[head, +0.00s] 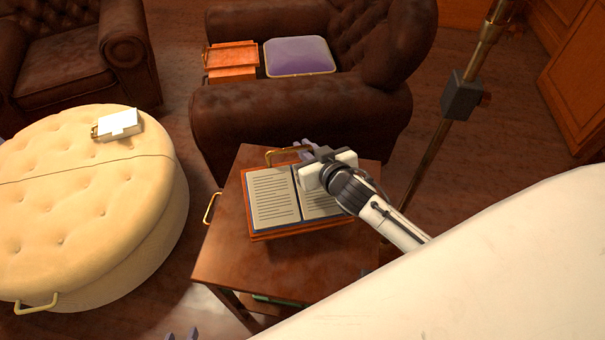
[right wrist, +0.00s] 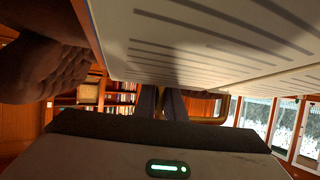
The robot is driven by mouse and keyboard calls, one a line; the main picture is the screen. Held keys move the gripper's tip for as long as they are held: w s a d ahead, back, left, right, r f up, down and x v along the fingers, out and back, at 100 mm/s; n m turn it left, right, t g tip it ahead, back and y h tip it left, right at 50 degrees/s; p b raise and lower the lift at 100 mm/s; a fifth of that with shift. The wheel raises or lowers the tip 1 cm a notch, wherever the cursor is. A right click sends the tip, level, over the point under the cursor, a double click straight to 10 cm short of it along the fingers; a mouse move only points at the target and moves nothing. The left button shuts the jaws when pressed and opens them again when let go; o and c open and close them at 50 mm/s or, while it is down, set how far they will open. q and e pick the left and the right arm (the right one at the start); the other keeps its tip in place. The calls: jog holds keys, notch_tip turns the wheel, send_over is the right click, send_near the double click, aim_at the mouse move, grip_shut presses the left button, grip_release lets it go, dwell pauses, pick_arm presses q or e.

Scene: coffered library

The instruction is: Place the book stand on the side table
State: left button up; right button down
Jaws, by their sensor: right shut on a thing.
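The book stand (head: 276,234) is a reddish wooden rest with an open book (head: 273,199) on it and a brass handle (head: 270,154) along its far edge. It is over the side table's (head: 222,252) brown top; I cannot tell whether its whole base touches. My right gripper (head: 304,147) is shut on the stand's brass handle and partly covers the right page. In the right wrist view the fingers (right wrist: 165,102) meet the brass handle (right wrist: 208,119) beneath the pages (right wrist: 200,45).
A round cream ottoman (head: 80,215) with a white boxy object (head: 118,124) stands left of the table. A dark leather armchair (head: 245,120) behind holds a purple cushion (head: 299,55) and an orange wooden item (head: 232,60). A brass pole (head: 478,60) rises at right.

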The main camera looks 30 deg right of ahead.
notch_tip(320, 180, down, 5)
jog(key=shift+w+f+b, duration=0.1)
jog(key=shift+b, duration=0.65)
pick_arm(q)
jog(key=shift+w+d+f, duration=0.1)
jog(key=shift+d+f, duration=0.15)
jog(key=shift+d, duration=0.15)
pick_arm(e)
jog(key=c, duration=1.8)
grip_release()
jog(key=shift+f, duration=0.1)
